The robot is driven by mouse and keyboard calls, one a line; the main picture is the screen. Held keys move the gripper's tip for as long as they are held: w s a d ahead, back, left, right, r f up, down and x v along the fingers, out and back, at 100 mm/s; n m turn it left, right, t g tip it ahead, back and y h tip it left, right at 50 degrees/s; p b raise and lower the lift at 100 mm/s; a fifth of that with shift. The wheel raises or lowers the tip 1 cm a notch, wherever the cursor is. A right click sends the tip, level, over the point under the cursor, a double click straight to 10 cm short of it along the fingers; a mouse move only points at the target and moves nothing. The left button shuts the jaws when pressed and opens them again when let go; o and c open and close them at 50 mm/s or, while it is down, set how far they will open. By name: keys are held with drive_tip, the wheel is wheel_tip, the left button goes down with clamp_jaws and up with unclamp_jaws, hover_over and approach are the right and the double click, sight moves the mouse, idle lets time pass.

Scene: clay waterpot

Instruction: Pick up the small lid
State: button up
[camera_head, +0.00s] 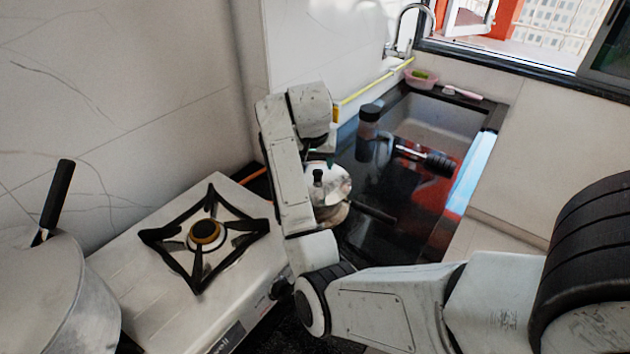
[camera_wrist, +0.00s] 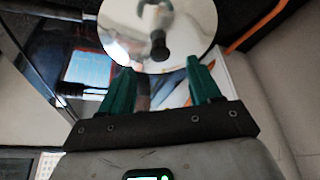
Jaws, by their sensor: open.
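The small lid is a round, shiny silver disc with a black knob. In the head view the lid (camera_head: 337,184) sits on a small pot (camera_head: 333,215) on the dark counter, partly hidden by my arm. In the wrist view the lid (camera_wrist: 118,28) fills the top middle, its knob (camera_wrist: 157,48) just beyond my fingertips. My gripper (camera_wrist: 159,72) is open, its two green fingers apart with nothing held between them. The fingers overlap the lid's near edge in the picture; I cannot tell whether they touch it. In the head view my gripper is mostly hidden behind my arm.
A gas stove (camera_head: 150,265) with a burner stands left of my arm, with a large pot (camera_head: 50,295) at the front left. A wall rises close behind.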

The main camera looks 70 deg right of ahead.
sight(318, 171)
drive_tip(key=shift+d+p+x, duration=0.2)
drive_tip(key=shift+p+x, duration=0.05)
drive_tip(key=shift+x, duration=1.25)
drive_tip(key=shift+d+p+x, duration=0.2)
drive_tip(key=shift+x, duration=1.25)
drive_tip(key=shift+w+r, duration=0.1)
drive_tip(key=shift+r, duration=0.05)
drive_tip(key=shift+c, duration=0.2)
clamp_jaws()
